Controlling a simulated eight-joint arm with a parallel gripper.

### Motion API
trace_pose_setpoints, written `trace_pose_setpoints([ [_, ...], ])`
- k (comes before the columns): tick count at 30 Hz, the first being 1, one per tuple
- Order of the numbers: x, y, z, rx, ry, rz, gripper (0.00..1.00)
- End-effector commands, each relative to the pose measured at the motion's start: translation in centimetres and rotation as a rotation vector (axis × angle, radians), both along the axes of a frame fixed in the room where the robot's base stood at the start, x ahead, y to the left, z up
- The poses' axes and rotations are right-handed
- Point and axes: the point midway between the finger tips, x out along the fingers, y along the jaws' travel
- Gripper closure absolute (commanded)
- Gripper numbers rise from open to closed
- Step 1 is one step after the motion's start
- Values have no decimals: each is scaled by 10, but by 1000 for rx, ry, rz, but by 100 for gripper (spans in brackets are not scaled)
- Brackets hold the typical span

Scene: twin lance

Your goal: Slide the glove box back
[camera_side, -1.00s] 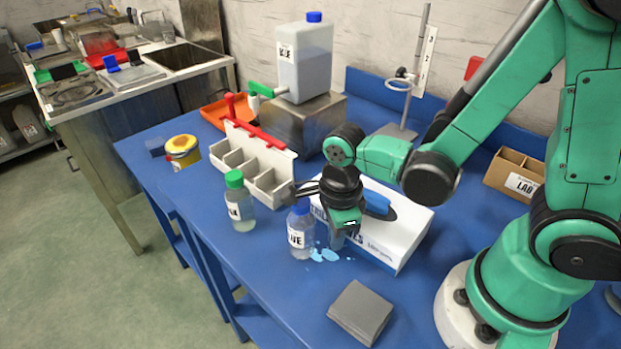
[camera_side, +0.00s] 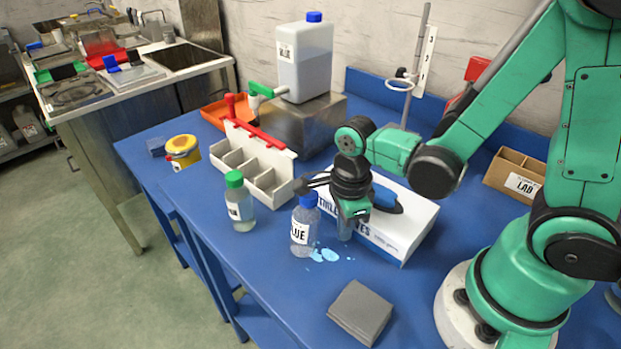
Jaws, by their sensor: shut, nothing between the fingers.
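The glove box (camera_side: 403,234) is a white carton with dark lettering and a blue glove (camera_side: 386,200) showing at its top opening. My gripper (camera_side: 346,234) points down at the front left side of the box, and the wrist hides part of that side. The gripper is shut with nothing held. I cannot tell whether the fingers touch the box. The blue-capped bottle (camera_side: 303,232) stands close to the left of my gripper.
A light blue spill (camera_side: 326,255) lies on the bench before the box. A green-capped bottle (camera_side: 238,204) and a white divided bin (camera_side: 262,178) stand left. A grey block (camera_side: 361,312) lies in front. A ring stand (camera_side: 406,90) and a cardboard box (camera_side: 517,177) stand behind.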

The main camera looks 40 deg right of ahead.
Motion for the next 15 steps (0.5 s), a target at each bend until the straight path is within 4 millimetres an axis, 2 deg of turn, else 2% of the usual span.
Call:
trace_pose_setpoints([
  [15,0,-10,0,-6,4,-3,100],
])
